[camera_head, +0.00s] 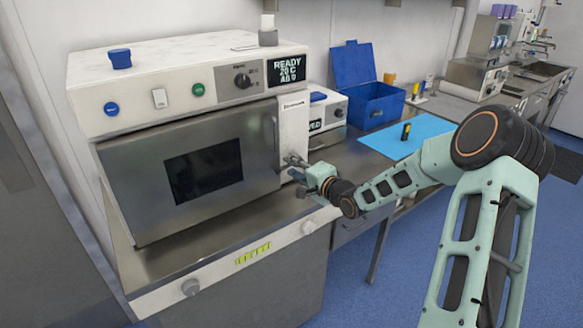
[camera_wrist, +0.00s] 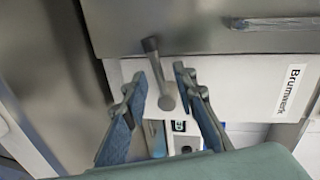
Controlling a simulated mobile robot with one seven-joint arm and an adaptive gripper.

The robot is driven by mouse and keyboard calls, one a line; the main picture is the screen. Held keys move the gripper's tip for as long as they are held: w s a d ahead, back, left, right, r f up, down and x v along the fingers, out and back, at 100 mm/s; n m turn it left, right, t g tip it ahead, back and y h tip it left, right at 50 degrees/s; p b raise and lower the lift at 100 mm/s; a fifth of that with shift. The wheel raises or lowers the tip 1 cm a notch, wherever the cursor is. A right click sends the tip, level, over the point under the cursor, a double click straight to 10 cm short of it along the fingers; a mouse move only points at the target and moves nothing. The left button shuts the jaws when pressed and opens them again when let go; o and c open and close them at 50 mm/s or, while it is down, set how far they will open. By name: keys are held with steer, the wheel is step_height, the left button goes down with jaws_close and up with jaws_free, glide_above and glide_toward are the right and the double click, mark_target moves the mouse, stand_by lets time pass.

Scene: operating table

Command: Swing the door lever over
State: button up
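The door lever (camera_wrist: 156,68) is a short grey metal bar with rounded ends, on the pale panel beside the oven door. In the wrist view it lies between my two fingers. My gripper (camera_wrist: 160,77) is open, with one finger on each side of the lever and a visible gap to each. In the head view my gripper (camera_head: 301,169) is at the right edge of the steel oven door (camera_head: 150,175), and it largely hides the lever there. The door looks closed, with a dark window and a bar handle (camera_wrist: 280,23).
The oven's top panel has buttons, a knob and a display (camera_head: 286,69) reading READY. A steel ledge (camera_head: 215,235) runs below the door. To the right, the counter holds a small white device (camera_head: 328,115), an open blue box (camera_head: 372,106) and a light-blue mat (camera_head: 385,146).

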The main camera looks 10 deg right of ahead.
steer(key=v, duration=1.1)
steer(key=shift+s, duration=0.1)
